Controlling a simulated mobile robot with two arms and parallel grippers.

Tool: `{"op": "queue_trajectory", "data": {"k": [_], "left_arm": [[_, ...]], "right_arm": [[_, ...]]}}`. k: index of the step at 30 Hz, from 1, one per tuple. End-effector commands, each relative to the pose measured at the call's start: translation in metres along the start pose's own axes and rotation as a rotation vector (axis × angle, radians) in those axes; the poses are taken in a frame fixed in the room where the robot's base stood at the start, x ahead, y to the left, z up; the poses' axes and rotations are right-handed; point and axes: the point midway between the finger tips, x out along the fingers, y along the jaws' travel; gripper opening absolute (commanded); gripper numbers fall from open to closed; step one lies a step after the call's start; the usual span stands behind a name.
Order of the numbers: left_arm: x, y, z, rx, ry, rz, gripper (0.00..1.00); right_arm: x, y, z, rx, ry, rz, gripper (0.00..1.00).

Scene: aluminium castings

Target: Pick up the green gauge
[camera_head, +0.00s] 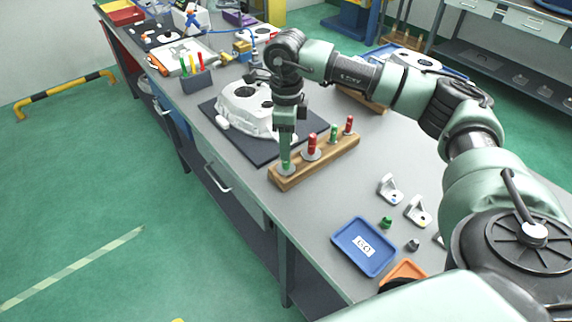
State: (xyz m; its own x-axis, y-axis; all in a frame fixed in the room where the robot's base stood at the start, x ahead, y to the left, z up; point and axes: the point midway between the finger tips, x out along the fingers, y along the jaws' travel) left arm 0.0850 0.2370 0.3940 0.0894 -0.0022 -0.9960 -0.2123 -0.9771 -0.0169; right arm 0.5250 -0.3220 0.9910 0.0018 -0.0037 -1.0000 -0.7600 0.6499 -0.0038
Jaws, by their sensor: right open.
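A wooden rack (322,164) on the grey bench holds several upright gauges with round metal flanges. A green gauge (287,163) stands at its near-left end, partly hidden by my gripper. Another green gauge (334,132) stands between a red gauge (312,145) and a second red gauge (349,125). My right gripper (287,149) points down at the near-left green gauge, with its fingers open at the handle. Whether the fingers touch the handle cannot be told. My left gripper is not in view.
A white casting (243,108) on a dark mat (262,149) lies just left of the rack. White brackets (390,189), a small green part (386,222), a blue tray (345,232) and an orange tray (404,270) lie nearer. Bare bench lies between rack and blue tray.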

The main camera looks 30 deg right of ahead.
Motion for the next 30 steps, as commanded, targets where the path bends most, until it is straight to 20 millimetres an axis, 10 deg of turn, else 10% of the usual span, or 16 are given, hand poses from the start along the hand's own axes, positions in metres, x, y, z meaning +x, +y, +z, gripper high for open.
{"op": "queue_trajectory", "data": {"k": [16,21,30], "left_arm": [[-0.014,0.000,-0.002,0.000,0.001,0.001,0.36],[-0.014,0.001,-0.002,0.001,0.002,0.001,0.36],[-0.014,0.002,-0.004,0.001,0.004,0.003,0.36]], "right_arm": [[0.040,-0.004,-0.001,0.000,-0.001,0.002,0.45],[0.040,-0.004,-0.001,0.000,-0.001,0.003,0.00],[0.040,-0.004,-0.001,0.000,-0.002,0.002,0.00]]}}
